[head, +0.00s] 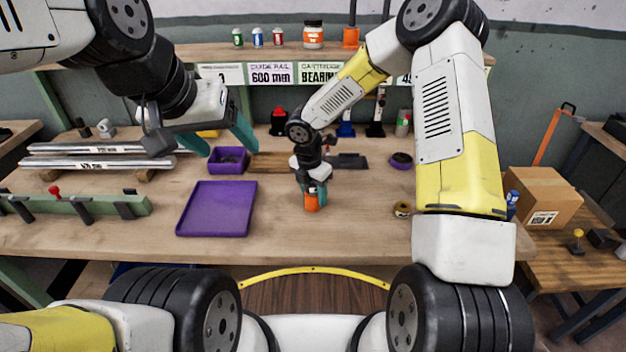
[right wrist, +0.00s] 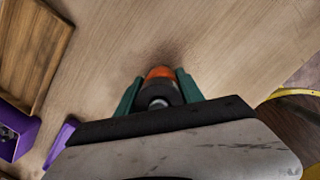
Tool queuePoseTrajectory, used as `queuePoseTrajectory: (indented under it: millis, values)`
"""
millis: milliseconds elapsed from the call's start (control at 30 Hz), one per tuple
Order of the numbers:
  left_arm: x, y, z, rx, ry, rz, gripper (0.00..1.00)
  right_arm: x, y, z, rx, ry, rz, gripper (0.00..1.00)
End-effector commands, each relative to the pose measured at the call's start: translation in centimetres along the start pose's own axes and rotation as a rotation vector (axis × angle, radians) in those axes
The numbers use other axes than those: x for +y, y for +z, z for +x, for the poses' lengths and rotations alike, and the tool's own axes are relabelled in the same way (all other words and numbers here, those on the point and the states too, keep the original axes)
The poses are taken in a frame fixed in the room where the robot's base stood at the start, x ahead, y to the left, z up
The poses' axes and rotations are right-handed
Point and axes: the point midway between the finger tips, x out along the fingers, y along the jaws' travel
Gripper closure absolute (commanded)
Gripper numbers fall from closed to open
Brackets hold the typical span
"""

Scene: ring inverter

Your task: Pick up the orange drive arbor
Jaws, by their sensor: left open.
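The orange drive arbor (head: 312,202) stands near the front middle of the workbench, to the right of the purple tray. In the right wrist view the arbor (right wrist: 160,73) shows an orange far part, a dark body and a pale round end towards the camera. My right gripper (head: 314,192) points down over it, with a green finger on each side. In the right wrist view the fingers of this gripper (right wrist: 160,85) appear to press against the dark body. The arbor's lower end is at or very near the bench top. My left gripper (head: 231,151) is open and empty, raised over the left side.
A purple tray (head: 181,232) lies flat at centre left, with a small purple bin (head: 229,167) behind it. Steel rails (head: 100,163) and a green fixture (head: 130,208) are at the left. A roll-like part (head: 402,209) lies to the right. Bench between tray and arbor is clear.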

Motion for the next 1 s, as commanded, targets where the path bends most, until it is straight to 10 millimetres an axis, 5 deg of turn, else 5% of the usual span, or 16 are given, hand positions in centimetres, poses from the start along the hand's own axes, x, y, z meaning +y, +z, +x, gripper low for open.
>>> queuePoseTrajectory:
  millis: [100, 567, 1000]
  values:
    - [0.0, 0.0, 0.0, 0.0, 0.0, 0.0, 0.3, 0.0, 0.0, 0.0, 0.0, 0.0, 0.0, 1.0]
    - [0.0, 0.0, 0.0, 0.0, 0.0, 0.0, 0.3, 0.1, 0.1, -0.5, -0.002, 0.002, 0.0, 1.0]
    - [0.0, 0.0, 0.0, 0.0, 0.0, 0.0, 0.3, -0.2, 0.2, -3.7, -0.001, 0.001, -0.002, 1.0]
